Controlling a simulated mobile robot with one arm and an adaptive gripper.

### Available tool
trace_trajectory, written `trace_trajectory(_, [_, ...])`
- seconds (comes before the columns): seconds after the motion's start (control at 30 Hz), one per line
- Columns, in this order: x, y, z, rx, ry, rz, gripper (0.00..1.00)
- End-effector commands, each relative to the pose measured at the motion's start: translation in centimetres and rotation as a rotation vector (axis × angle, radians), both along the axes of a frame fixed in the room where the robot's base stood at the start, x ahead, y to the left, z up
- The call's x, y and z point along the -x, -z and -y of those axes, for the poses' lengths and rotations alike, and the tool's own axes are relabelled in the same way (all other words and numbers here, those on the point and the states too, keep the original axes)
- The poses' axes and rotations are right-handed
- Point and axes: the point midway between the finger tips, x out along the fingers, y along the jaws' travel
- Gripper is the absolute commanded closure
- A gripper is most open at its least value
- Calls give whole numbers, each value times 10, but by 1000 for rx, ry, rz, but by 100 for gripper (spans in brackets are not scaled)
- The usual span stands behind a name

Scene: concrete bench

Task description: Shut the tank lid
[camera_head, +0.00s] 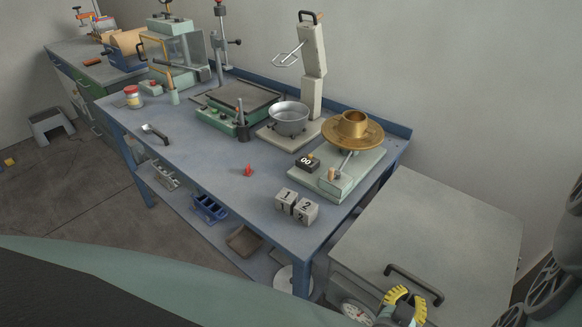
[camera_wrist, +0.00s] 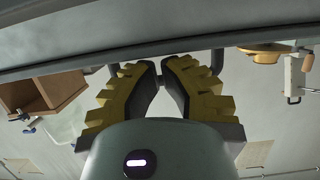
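The tank lid (camera_head: 440,230) is a broad grey plate at the lower right of the head view; I cannot tell how far its angle is from closed. Its black bar handle (camera_head: 415,284) stands near the front edge. My gripper (camera_head: 405,298) has yellow ribbed fingers and is close beside the handle, on its near side. In the wrist view my gripper (camera_wrist: 160,68) has its fingertips close together, with the dark handle (camera_wrist: 217,60) behind them and its ends showing on either side. The lid's underside edge (camera_wrist: 60,62) crosses the top. Contact with the handle is unclear.
A blue bench (camera_head: 220,170) stands left of the tank, bearing a brass bowl (camera_head: 354,130), a steel pot (camera_head: 289,117) and number blocks (camera_head: 296,206). A round gauge (camera_head: 357,311) sits below the lid's front edge. Dark wheel-like parts show at the right edge.

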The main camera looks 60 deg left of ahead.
Motion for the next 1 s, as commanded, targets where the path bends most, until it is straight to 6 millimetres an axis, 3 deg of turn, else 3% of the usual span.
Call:
trace_trajectory(0.03, [-1, -18, -1, 1, -2, -6, 100])
trace_trajectory(0.1, [-3, -30, -1, 5, -2, -18, 100])
trace_trajectory(1.0, [-35, -148, -10, 55, 0, -189, 100])
